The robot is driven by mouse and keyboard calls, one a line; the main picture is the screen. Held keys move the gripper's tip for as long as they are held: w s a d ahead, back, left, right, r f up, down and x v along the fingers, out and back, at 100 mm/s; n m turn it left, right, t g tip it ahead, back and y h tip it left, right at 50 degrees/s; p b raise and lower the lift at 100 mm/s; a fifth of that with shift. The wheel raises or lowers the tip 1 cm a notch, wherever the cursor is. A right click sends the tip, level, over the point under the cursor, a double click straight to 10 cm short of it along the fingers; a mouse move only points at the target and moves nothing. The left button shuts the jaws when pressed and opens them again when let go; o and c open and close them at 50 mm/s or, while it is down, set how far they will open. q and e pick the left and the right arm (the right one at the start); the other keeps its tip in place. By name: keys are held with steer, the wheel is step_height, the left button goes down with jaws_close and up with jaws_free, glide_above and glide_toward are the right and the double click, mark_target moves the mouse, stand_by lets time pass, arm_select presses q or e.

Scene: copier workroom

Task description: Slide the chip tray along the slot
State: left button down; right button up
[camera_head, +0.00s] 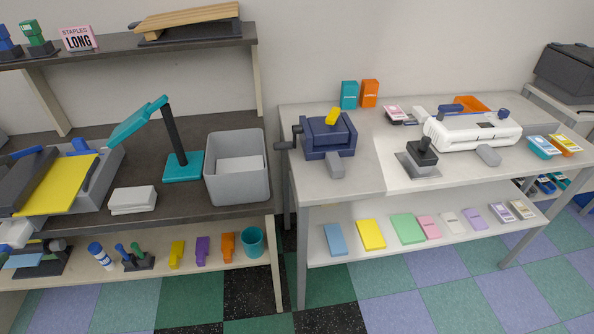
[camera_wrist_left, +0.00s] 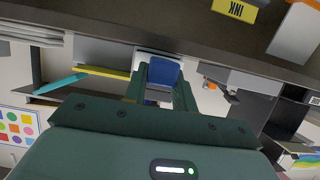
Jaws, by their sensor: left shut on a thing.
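My left gripper (camera_wrist_left: 162,84) shows in the left wrist view, its dark green fingers shut on a blue block-like piece. This piece appears to be the chip tray (camera_wrist_left: 163,71), though its outline is partly hidden by the fingers. A pale strip lies just behind it; the slot itself cannot be made out. In the head view neither the left gripper nor this blue piece can be clearly told. My right gripper is in neither view.
An ink box (camera_wrist_left: 241,8) sits beyond the dark worktop edge (camera_wrist_left: 120,22) in the wrist view.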

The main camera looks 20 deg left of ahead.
mark_target(4, 241)
arm_select(q)
steer(key=shift+w+a+b, duration=0.35)
steer(key=shift+w+a, duration=0.15)
steer(key=shift+w, duration=0.3)
steer(key=shift+w+a+b, duration=0.3)
steer(key=shift+w+a, duration=0.2)
steer(key=shift+w, duration=0.35)
steer(key=shift+w+a+b, duration=0.35)
steer(key=shift+w+a, duration=0.15)
steer(key=shift+w, duration=0.3)
steer(key=shift+w+f, duration=0.1)
steer(key=c, duration=0.7)
jaws_free()
